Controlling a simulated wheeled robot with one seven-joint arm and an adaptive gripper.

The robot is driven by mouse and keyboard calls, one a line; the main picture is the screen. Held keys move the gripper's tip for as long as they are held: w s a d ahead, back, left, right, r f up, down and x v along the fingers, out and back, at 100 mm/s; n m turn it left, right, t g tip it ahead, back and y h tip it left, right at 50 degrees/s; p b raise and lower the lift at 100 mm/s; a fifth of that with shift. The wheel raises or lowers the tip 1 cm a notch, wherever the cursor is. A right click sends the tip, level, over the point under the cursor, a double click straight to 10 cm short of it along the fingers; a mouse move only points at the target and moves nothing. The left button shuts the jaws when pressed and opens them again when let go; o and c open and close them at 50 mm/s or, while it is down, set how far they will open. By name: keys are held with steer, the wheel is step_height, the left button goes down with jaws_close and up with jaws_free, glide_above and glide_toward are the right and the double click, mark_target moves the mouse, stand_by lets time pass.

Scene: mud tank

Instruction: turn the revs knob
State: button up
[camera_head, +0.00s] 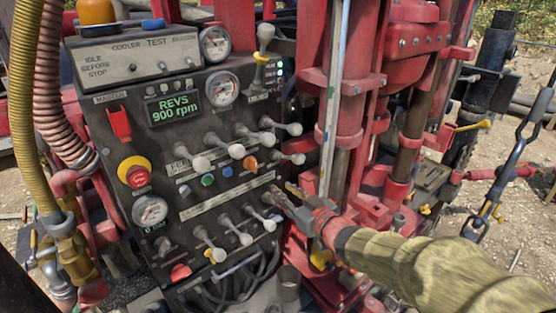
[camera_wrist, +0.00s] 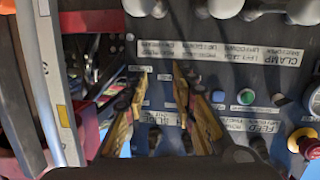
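The dark control panel (camera_head: 180,115) has a lit green display (camera_head: 175,109) reading REVS 900 rpm. An orange knob (camera_head: 250,162) sits right of a row of round buttons; its label is not readable, so I cannot confirm it is the revs knob. My gripper (camera_head: 282,190) is at the panel's right side, below and right of the orange knob and apart from it. In the wrist view my gripper (camera_wrist: 162,75) has its two yellow-and-black fingers apart, facing the panel, with nothing held. No orange knob shows clearly there; the right finger hides part of the button row.
White-tipped levers (camera_head: 235,151) stick out above and below the button row, close to my gripper. The green button (camera_wrist: 246,97) shows right of the fingers. A red emergency button (camera_head: 136,175) is at left. Red drill machinery (camera_head: 350,110) stands close on the right.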

mark_target(256, 167)
steer(key=s+a+r+y, duration=0.1)
steer(key=a+r+y, duration=0.2)
steer(key=a+r, duration=0.15)
steer(key=shift+n+t, duration=0.3)
steer(key=x, duration=0.7)
steer(key=shift+w+d+r, duration=0.2)
steer(key=shift+d+r, duration=0.15)
steer(key=c, duration=0.3)
steer(key=c, duration=0.4)
jaws_close()
